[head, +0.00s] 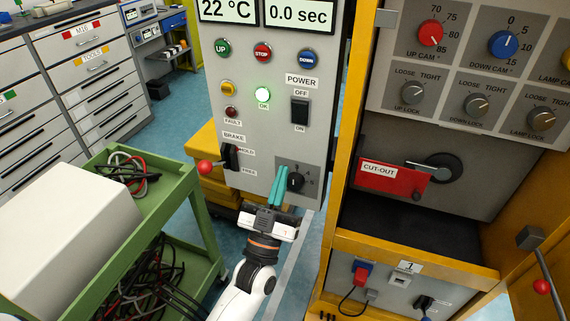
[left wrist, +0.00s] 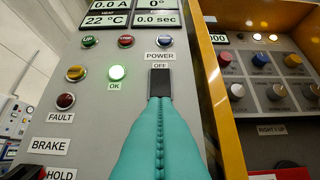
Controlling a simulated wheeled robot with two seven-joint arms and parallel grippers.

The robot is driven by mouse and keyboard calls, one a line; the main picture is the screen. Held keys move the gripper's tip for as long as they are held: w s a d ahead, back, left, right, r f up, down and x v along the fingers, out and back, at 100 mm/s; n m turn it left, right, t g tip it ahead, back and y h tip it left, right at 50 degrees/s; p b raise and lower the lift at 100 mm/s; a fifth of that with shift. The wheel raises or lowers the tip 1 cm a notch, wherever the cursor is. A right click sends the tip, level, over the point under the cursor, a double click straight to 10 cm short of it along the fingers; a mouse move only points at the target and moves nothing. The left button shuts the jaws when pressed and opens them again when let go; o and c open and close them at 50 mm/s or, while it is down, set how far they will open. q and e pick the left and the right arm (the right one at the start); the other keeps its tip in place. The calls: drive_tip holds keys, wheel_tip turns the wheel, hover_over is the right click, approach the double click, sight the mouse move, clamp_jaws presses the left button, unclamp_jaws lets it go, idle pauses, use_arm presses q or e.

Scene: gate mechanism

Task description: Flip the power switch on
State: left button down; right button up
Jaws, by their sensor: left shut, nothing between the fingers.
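The black power switch (head: 300,111) is on the grey control panel, under the POWER label, with OFF above it and ON below it. Which way its rocker is tipped is hard to tell. My left gripper (head: 281,173) is shut and empty, its teal fingers together and pointing at the panel. In the head view its tips appear below the switch, beside a dark rotary knob (head: 296,182). In the left wrist view the fingertips (left wrist: 160,103) cover the lower end of the switch (left wrist: 160,82) and hide the ON label. Contact cannot be told. My right gripper is not in view.
The green OK lamp (head: 262,95) is lit. A brake lever (head: 228,157) with a red knob sticks out left of my gripper. A yellow cabinet frame (head: 345,130) stands at the right, and a green cart (head: 190,185) with cables at the left.

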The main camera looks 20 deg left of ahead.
use_arm(q)
drive_tip(key=v, duration=0.4)
drive_tip(key=shift+w+f+b, duration=0.2)
drive_tip(key=shift+b, duration=0.15)
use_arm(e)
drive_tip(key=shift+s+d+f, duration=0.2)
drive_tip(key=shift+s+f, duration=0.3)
